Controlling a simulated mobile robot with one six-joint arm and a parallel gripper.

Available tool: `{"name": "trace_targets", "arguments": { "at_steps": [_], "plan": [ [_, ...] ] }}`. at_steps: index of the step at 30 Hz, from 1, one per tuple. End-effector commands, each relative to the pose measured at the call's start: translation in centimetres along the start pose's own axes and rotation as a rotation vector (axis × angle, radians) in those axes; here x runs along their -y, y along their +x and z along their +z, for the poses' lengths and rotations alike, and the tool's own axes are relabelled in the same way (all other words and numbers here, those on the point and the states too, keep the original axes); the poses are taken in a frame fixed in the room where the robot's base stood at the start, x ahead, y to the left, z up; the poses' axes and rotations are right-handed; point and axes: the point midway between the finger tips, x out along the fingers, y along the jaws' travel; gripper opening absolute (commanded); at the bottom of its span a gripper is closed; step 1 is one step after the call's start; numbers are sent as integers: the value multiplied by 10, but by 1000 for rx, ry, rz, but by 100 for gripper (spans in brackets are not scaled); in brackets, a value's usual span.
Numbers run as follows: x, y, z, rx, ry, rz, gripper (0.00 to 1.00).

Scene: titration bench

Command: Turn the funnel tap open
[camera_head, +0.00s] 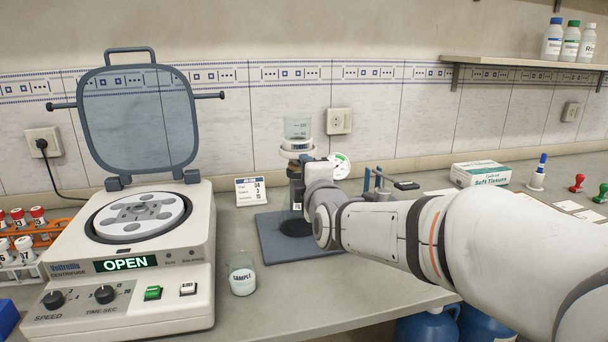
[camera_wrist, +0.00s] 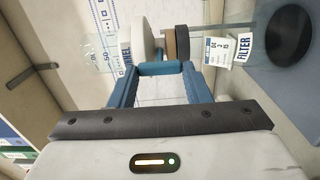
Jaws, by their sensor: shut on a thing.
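The glass funnel (camera_head: 297,128) with printed graduations stands upright above a white collar and a dark vessel. It also shows as clear glass at the upper left of the wrist view (camera_wrist: 98,48), next to a "FUNNEL" label. My gripper (camera_wrist: 160,68) has blue fingers, closed in beside the funnel's white part (camera_wrist: 143,42) and brown-grey part (camera_wrist: 178,42).
A dark mat (camera_head: 280,240) lies under the stand. A small card (camera_head: 251,190) stands behind it. The sample beaker (camera_head: 242,274) and open centrifuge (camera_head: 135,250) are left. A tissue box (camera_head: 480,174) stands right.

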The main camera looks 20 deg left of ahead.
Motion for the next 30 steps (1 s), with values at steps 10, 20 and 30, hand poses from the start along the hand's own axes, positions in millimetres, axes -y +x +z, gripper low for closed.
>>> {"name": "trace_targets", "arguments": {
  "at_steps": [10, 20, 30],
  "plan": [
    [3, 0, -1, -2, 0, -6, 65],
    [0, -14, -1, -1, 1, -1, 65],
    [1, -67, -2, -2, 0, -3, 65]
  ]
}}
